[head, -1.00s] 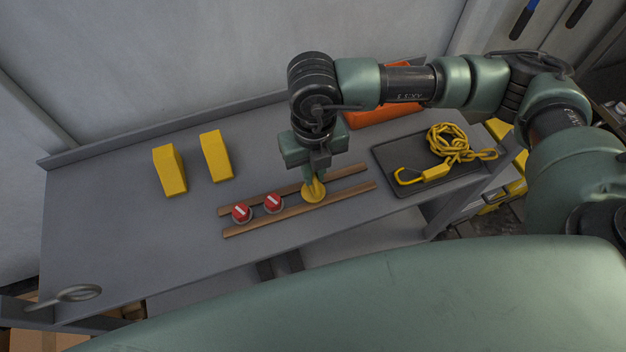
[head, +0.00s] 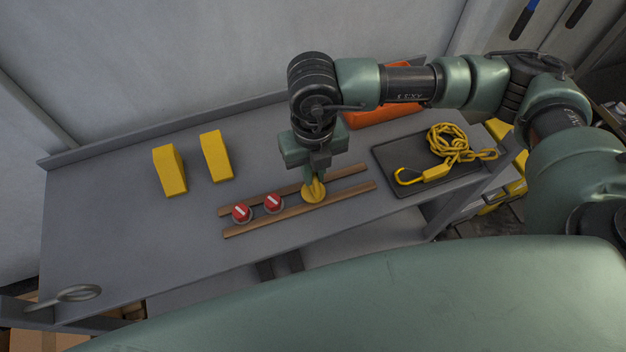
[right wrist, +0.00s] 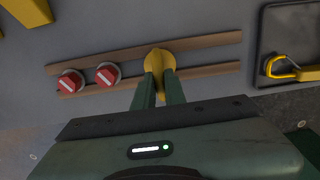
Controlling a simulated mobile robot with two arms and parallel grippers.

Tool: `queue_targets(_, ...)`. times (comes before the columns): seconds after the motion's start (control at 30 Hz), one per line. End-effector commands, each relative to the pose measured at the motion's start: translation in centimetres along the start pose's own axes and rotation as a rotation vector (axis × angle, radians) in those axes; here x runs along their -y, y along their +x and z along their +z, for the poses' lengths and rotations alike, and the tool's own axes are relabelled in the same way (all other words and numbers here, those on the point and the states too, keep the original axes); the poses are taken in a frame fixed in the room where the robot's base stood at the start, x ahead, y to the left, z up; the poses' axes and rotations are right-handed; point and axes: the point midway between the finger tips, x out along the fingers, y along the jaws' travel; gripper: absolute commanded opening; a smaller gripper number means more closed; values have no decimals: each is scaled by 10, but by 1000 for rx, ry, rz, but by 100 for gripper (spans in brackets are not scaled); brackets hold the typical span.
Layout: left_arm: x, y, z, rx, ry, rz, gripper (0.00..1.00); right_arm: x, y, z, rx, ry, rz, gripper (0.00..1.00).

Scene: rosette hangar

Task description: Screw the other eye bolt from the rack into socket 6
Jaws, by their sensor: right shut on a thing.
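A yellow eye bolt (head: 313,192) stands at the right part of a rack of two wooden rails (head: 290,205) on the grey bench. My right gripper (head: 317,183) is shut on it from above. In the right wrist view the eye bolt (right wrist: 157,60) shows between the two fingertips of the gripper (right wrist: 160,78). The fingers hide part of it. It still sits at the rails. My left gripper is not in view. No socket 6 can be made out.
Two red-topped round pieces (head: 242,213) stand on the rails to the left. Two yellow wedge blocks (head: 170,171) stand further left. The bench's left part is mostly clear.

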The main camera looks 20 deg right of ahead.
Motion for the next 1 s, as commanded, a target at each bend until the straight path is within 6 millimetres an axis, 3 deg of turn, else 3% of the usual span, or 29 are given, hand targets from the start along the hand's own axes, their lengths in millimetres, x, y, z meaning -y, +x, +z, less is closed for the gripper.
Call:
queue_targets(0.53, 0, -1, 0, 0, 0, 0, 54, 0, -2, 0, 2, 0, 1, 0)
queue_targets(1.0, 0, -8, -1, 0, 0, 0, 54, 0, -24, 0, 2, 0, 0, 0)
